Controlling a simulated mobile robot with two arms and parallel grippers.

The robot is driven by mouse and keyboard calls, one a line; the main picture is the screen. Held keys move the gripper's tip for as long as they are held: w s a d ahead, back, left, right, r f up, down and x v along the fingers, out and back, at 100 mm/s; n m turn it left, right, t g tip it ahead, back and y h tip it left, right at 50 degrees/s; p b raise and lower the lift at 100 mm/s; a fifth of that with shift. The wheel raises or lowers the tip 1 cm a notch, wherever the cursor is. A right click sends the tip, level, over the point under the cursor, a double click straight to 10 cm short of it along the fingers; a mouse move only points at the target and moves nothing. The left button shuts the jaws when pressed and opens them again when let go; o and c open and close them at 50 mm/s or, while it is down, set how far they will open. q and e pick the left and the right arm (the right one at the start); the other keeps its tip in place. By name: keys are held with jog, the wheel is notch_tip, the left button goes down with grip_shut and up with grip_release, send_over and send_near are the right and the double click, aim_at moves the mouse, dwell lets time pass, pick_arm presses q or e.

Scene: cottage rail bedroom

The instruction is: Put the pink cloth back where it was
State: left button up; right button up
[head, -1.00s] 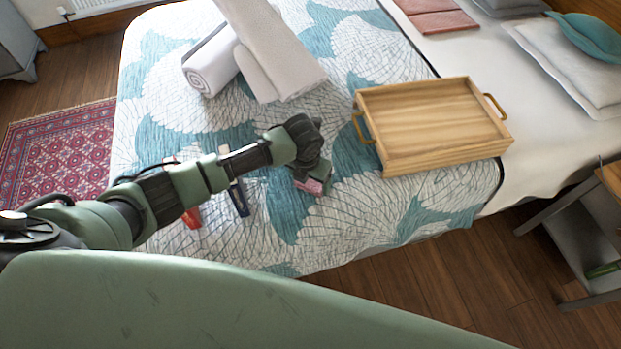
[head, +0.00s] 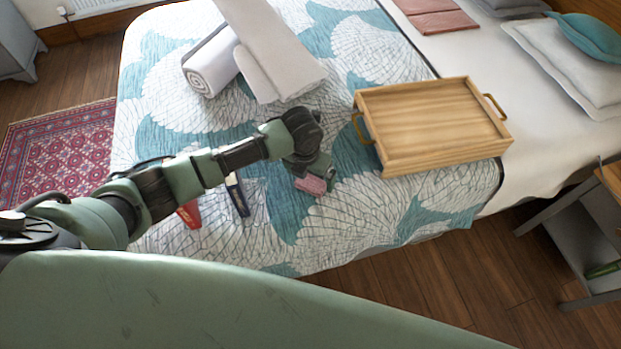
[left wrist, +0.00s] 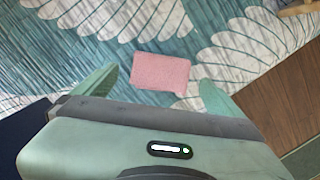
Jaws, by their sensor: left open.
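The pink cloth (head: 311,186) lies on the patterned bed cover near the front edge of the bed, just below my left gripper (head: 316,176). In the left wrist view the cloth (left wrist: 160,71) is a small, flat, folded pink rectangle on the teal and white cover. The two green fingers of my left gripper (left wrist: 154,90) are spread wide, one on each side of the cloth, with a clear gap to it on both sides. The gripper holds nothing. My right gripper is out of view.
A wooden tray (head: 432,125) with brass handles sits to the right of the gripper. Rolled and folded white towels (head: 265,55) lie behind it. A red item (head: 189,214) and a dark blue item (head: 237,195) lie to the left, partly under my arm.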

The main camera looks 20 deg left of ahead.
aim_at(307, 187)
pick_arm(q)
notch_tip(307, 187, up, 9)
jog(key=s, duration=0.1)
jog(key=shift+s+a+r, duration=0.15)
jog(key=shift+s, duration=0.1)
